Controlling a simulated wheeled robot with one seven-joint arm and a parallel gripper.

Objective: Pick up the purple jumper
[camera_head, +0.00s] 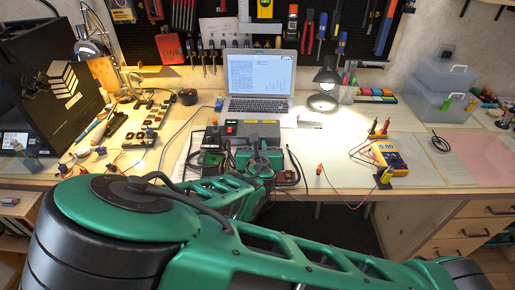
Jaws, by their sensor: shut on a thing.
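I cannot make out a purple jumper in the head view. My green arm crosses the foreground and reaches up to the middle of the workbench. My gripper (262,148) is at the far end of the arm, low over the bench in front of the laptop. It is small and partly covered by my own wrist. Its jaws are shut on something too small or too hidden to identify. A dark circuit board (208,162) lies just left of my wrist.
An open laptop (258,80) stands behind my gripper, with a grey power unit (250,129) before it. A yellow multimeter (390,156) with leads lies to the right. A black lamp (326,80) stands at the back. Wires and breadboards (150,115) clutter the left.

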